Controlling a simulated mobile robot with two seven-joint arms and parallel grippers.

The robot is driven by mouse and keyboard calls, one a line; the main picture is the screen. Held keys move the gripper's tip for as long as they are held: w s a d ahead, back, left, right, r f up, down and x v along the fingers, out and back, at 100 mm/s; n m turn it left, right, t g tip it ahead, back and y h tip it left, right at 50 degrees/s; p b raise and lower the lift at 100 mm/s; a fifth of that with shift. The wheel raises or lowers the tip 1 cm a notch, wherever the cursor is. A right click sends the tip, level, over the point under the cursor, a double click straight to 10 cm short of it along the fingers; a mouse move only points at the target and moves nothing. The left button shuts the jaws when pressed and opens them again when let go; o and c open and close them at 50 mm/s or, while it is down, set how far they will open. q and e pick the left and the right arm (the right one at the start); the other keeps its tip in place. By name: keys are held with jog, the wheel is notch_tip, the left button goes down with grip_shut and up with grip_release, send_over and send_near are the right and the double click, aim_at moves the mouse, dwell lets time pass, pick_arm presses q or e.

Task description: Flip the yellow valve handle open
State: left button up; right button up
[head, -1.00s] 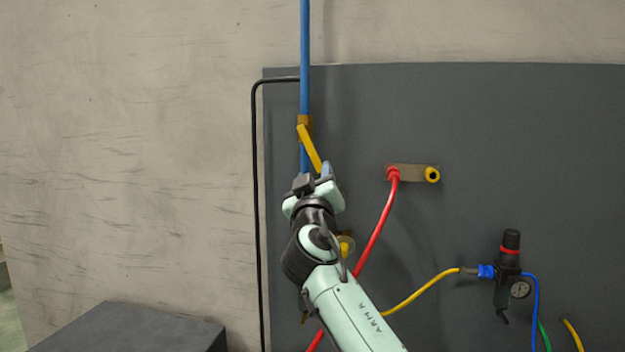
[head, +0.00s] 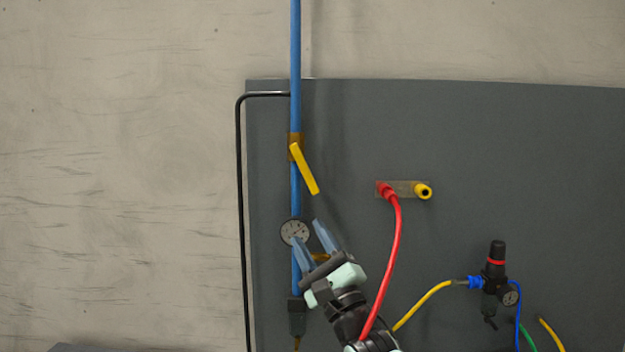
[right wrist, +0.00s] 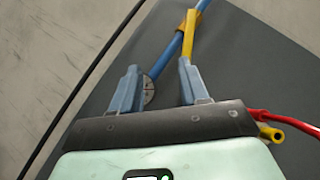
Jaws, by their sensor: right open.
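The yellow valve handle (head: 304,168) is a flat bar on a brass valve body (head: 294,146) on the vertical blue pipe (head: 295,60). It slants down and to the right from the pipe. My right gripper (head: 308,233) is open and empty, below the handle and apart from it, in front of the pressure gauge (head: 294,232). In the right wrist view the handle (right wrist: 189,38) is ahead of the open fingers (right wrist: 159,75), nearer the right finger, and the gauge (right wrist: 148,90) shows between them. My left gripper is not in view.
A dark grey panel (head: 450,130) backs the pipe. A red hose (head: 398,250) hangs from a plate with a yellow fitting (head: 423,191), right of the gripper. A black tube (head: 239,200) runs left of the pipe. A regulator (head: 495,270) is at lower right.

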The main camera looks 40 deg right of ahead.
jog(key=s+d+m+h, duration=0.2)
jog(key=m+h, duration=0.2)
jog(key=m, duration=0.1)
jog(key=m+p, duration=0.1)
jog(key=p, duration=0.3)
send_near(310, 182)
jog(key=w+r, duration=0.1)
jog(key=r, duration=0.1)
jog(key=shift+h, duration=0.3)
jog(key=p+x, duration=0.1)
jog(key=x, duration=0.2)
jog(key=p+x, duration=0.2)
jog(key=x, duration=0.1)
jog(key=shift+w+d+f, duration=0.15)
jog(key=shift+d+f, duration=0.05)
jog(key=shift+f, duration=0.05)
jog(key=shift+w+d+r+p, duration=0.1)
jog(key=shift+w+r+p, duration=0.1)
jog(key=shift+w+p, duration=0.35)
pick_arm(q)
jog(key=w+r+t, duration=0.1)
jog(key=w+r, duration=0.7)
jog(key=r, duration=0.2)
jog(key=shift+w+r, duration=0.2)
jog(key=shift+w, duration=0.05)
pick_arm(e)
jog(key=shift+s, duration=0.15)
